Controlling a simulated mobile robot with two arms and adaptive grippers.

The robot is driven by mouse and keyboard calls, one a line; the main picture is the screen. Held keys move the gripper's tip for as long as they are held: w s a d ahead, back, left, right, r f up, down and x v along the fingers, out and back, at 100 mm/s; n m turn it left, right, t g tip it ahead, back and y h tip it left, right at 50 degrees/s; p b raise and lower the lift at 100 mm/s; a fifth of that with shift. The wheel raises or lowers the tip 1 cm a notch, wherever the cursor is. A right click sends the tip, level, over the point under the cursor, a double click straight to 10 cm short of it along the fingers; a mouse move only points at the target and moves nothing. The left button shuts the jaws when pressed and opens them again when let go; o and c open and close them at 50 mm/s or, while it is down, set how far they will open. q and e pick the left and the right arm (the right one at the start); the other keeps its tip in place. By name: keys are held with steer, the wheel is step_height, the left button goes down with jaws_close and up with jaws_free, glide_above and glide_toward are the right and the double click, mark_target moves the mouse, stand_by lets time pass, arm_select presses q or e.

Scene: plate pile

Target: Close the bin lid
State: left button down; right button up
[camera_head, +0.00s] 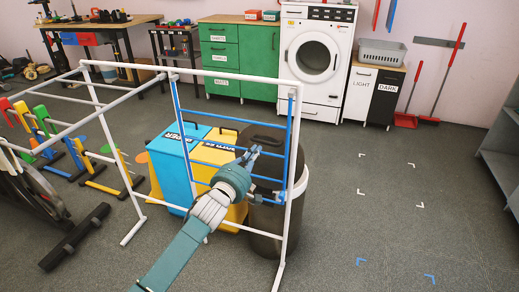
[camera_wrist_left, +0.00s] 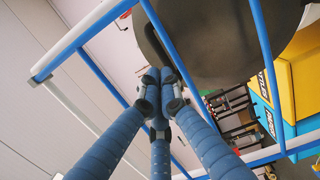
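The dark round bin (camera_head: 264,235) stands behind the blue rails of a white frame. Its dark top (camera_head: 268,139) is partly hidden by the rails and my left gripper, so I cannot tell how its lid sits. In the left wrist view a large dark rounded surface of the bin or its lid (camera_wrist_left: 225,45) fills the upper right. My left gripper (camera_head: 249,157) is at the bin's upper left side, among the rails. Its fingers meet in the left wrist view (camera_wrist_left: 161,80), with nothing clearly between them, close to the dark rim. I cannot tell whether they touch it. My right gripper is out of view.
The white frame's upright (camera_head: 292,150) and blue rails (camera_head: 238,117) surround my left gripper closely. A blue bin (camera_head: 172,170) and a yellow bin (camera_head: 205,155) stand left of the dark bin. The floor to the right (camera_head: 380,230) is free.

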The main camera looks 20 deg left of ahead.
mark_target(269, 135)
arm_select(q)
steer(key=shift+w+d, duration=0.15)
steer(key=shift+w, duration=0.85)
steer(key=shift+w+d, duration=0.1)
steer(key=shift+w, duration=0.85)
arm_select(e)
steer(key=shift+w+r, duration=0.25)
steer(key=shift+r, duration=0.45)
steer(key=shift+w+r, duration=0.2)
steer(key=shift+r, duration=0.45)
